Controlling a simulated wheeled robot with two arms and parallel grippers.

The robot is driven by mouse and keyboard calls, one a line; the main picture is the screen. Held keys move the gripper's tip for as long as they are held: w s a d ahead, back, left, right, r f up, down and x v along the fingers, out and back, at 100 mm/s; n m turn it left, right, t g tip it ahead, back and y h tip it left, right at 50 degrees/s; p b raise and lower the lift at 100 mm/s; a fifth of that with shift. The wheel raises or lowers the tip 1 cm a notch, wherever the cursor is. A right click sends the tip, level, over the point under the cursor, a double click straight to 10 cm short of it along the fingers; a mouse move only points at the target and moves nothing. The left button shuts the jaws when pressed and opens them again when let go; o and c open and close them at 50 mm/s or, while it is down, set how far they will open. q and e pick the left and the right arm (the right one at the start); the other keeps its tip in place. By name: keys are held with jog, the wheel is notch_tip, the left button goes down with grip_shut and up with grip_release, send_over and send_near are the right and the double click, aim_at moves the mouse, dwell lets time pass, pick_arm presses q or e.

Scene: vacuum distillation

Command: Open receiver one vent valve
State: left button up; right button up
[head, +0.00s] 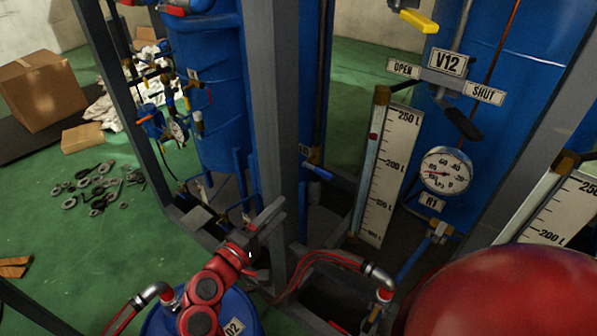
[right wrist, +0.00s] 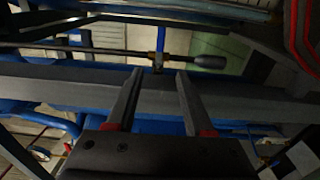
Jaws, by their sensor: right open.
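The V12 valve has a black lever (head: 463,123) that slants down and right, below the SHUT plate (head: 484,92). The OPEN plate (head: 403,68) is on the left of the V12 label (head: 447,62). The valve sits on a blue tank with a small R1 tag (head: 432,202). My right gripper (head: 266,213) is low and left of it, in front of a grey post. In the right wrist view my right gripper (right wrist: 155,85) is open and empty, facing a grey beam. Beyond it a dark handle (right wrist: 208,62) shows; I cannot tell which valve it belongs to. My left gripper is not in view.
The grey post (head: 272,110) stands between my right gripper and the tanks. A scale plate (head: 388,175) and a dial gauge (head: 447,170) are below the lever. A blue drum (head: 240,312) and red hoses (head: 325,258) are at the front.

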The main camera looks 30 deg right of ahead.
aim_at(323, 175)
jog(key=shift+m+g, duration=0.3)
jog(key=p+x, duration=0.1)
jog(key=x, duration=0.4)
jog(key=p+x, duration=0.1)
jog(key=x, duration=0.5)
jog(key=s+p+x, duration=0.1)
jog(key=p+x, duration=0.1)
jog(key=x, duration=0.4)
jog(key=shift+d+r, duration=0.25)
jog(key=shift+d, duration=0.05)
grip_shut()
dwell(0.4)
